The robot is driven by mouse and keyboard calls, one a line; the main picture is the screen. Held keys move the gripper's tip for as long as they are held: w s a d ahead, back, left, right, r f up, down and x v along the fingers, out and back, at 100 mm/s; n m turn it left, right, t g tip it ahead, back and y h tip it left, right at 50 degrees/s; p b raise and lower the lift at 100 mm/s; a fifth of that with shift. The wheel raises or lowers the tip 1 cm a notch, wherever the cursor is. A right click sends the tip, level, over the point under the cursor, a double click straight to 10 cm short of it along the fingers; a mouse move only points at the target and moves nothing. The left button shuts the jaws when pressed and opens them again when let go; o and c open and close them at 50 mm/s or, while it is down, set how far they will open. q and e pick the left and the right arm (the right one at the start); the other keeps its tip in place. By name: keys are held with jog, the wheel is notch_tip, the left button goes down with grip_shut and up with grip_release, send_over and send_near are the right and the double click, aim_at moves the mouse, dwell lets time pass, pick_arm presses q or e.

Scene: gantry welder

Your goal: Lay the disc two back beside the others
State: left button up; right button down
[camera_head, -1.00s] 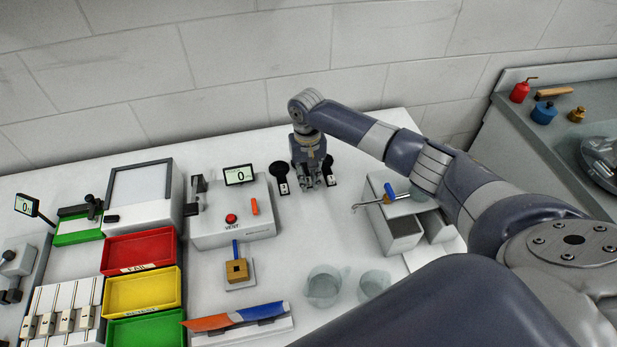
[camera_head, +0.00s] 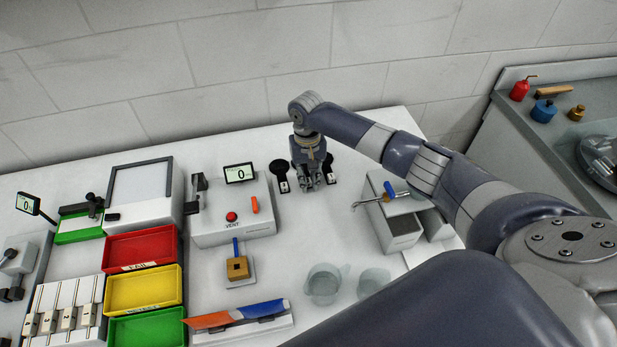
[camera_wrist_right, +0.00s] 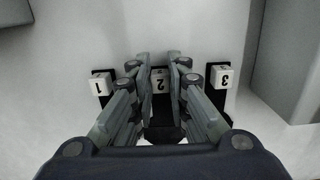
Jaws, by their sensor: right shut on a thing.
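My right gripper (camera_head: 308,182) points down over the white bench, between two black discs. In the right wrist view its fingers (camera_wrist_right: 160,62) are closed on disc two (camera_wrist_right: 160,84), whose white tag reads 2. Disc one (camera_head: 279,170) lies to its left, with its tag 1 (camera_wrist_right: 101,84). Disc three (camera_head: 327,166) lies to its right, with its tag 3 (camera_wrist_right: 222,77). The three tags stand roughly in a row. The fingers hide much of disc two, and I cannot tell whether it touches the bench. My left gripper is not in view.
A grey device with a red button and display (camera_head: 232,222) stands left of the discs. A small grey box (camera_head: 402,233) with a tool on top stands to the right. Red (camera_head: 140,246), yellow and green trays are at left; clear beakers (camera_head: 323,284) are in front.

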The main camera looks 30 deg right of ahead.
dwell(0.3)
jog(key=c, duration=1.5)
grip_release()
jog(key=shift+o, duration=0.2)
notch_tip(320, 180, up, 12)
jog(key=shift+w, duration=0.4)
jog(key=shift+f, duration=0.1)
